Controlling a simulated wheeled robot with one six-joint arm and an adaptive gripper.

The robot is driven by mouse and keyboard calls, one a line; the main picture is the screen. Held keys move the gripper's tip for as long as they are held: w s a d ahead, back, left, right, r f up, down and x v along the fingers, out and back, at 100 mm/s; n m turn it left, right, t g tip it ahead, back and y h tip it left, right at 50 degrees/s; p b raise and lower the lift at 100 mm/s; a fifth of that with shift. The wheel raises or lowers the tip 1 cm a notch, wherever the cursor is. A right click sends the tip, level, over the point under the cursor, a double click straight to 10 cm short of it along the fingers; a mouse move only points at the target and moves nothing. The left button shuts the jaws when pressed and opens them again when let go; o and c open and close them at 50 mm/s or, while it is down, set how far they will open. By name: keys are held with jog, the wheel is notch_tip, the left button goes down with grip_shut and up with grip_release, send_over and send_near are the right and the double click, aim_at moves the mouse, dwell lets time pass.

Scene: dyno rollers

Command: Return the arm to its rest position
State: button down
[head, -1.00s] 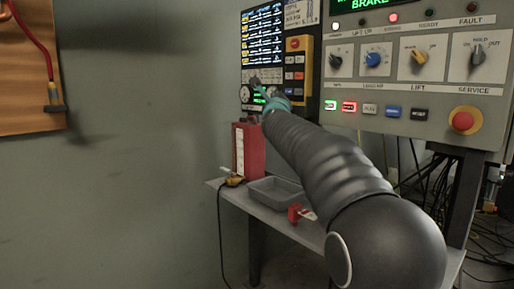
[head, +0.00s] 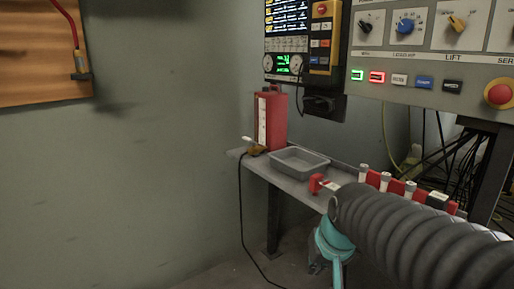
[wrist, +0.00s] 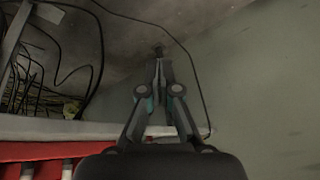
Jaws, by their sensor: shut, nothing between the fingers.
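My arm shows as a black ribbed sleeve at the lower right of the head view, with a teal wrist bent downward at the table's front edge. My gripper (wrist: 159,65) is dark with teal joints, and its fingers meet with nothing between them. It points down past the table edge toward the floor in the wrist view. In the head view only a small grey part shows beside the teal wrist, and the fingertips cannot be made out.
The narrow grey table (head: 262,171) holds a red canister (head: 273,122), a grey tray (head: 299,162), a small red object (head: 322,184) and a red rack (head: 400,186). A control panel (head: 430,58) stands above. Cables (wrist: 60,60) hang at left in the wrist view.

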jog(key=s+d+f+h, duration=0.1)
jog(key=s+d, duration=0.2)
jog(key=s, duration=0.9)
jog(key=shift+s+d+t, duration=0.25)
jog(key=shift+s+t, duration=0.15)
jog(key=shift+f, duration=0.1)
dwell(1.0)
